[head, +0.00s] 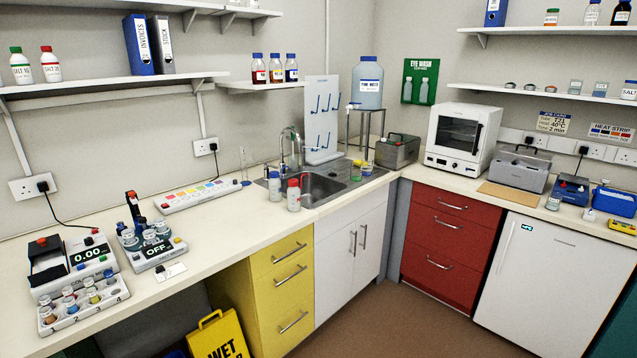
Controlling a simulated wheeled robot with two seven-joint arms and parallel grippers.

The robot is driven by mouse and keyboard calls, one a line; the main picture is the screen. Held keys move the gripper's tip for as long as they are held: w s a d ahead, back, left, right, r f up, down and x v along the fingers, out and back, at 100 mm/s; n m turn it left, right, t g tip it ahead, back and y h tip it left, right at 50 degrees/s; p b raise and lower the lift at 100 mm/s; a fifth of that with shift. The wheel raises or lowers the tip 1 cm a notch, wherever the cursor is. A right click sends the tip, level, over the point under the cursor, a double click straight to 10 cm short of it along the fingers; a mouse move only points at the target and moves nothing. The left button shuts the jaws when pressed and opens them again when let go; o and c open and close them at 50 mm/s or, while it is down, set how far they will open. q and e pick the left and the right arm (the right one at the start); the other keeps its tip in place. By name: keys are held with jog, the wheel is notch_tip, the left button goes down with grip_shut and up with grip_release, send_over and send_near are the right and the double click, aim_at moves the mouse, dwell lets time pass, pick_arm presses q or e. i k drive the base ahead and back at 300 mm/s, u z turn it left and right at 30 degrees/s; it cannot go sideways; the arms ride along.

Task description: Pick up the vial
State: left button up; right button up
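Several small capped vials stand in a white numbered rack (84,319) at the front left of the bench. One vial (70,298) has orange-brown contents, and another vial (93,293) has yellowish contents. A vial at the left end (47,314) also stands upright. The hole at the right end of the rack looks empty. More small capped containers (150,238) sit in a white device reading OFF; they are too small to tell apart. Which vial is meant cannot be told. Neither of my grippers is in view.
A colorimeter (92,254) reading 0.00 stands behind the rack. Two capped bottles (293,195) stand near the sink (322,187). The bench (228,228) is clear between device and bottles. A yellow wet-floor sign (217,335) stands below.

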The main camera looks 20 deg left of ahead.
aim_at(46, 312)
jog(key=u, duration=0.9)
jog(key=i, duration=0.85)
jog(key=u, duration=0.65)
